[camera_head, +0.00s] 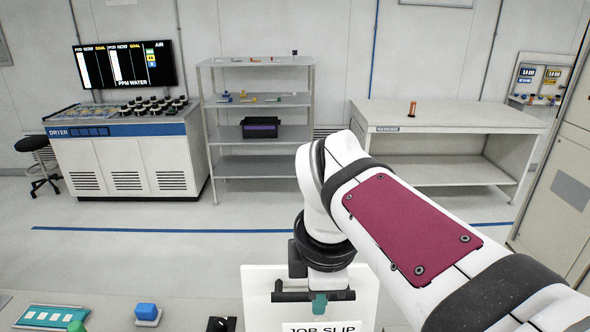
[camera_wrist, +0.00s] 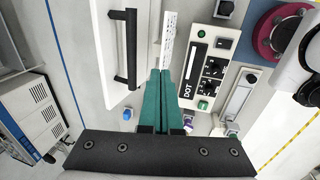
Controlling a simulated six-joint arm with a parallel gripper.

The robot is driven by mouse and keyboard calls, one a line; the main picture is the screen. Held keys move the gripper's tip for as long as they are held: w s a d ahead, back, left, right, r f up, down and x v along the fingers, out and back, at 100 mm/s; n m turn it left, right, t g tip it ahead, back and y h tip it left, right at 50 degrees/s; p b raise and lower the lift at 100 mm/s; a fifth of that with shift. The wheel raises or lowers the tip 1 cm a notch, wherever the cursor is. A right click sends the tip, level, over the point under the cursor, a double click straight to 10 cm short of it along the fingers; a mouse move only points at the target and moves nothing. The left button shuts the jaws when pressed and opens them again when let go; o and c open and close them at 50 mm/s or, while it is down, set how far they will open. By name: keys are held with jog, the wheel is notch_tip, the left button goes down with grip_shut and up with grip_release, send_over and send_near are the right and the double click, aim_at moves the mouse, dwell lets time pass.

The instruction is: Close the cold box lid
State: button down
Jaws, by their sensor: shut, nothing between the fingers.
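In the wrist view, a white panel with a long black bar handle (camera_wrist: 126,48) lies just left of my fingers. It may be the cold box lid, but no label on it is readable. My gripper (camera_wrist: 160,74) has teal fingers pressed together with nothing between them. In the head view, my gripper (camera_head: 319,303) points down in front of a white upright board (camera_head: 257,290) marked JOB SLIP. I cannot tell whether this board is the lid, or whether my fingers touch anything. The cold box itself is not clearly identifiable.
In the wrist view, a panel marked DOT (camera_wrist: 205,65) with switches stands right of my fingers. Shelves (camera_head: 262,133) and a bench (camera_head: 450,117) stand farther back, beyond clear floor.

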jog(key=x, duration=0.4)
jog(key=shift+w+f, duration=0.2)
jog(key=shift+w, duration=0.4)
jog(key=shift+w+f, duration=0.25)
jog(key=shift+w, duration=0.4)
jog(key=shift+w+f, duration=0.25)
jog(key=shift+w, duration=0.3)
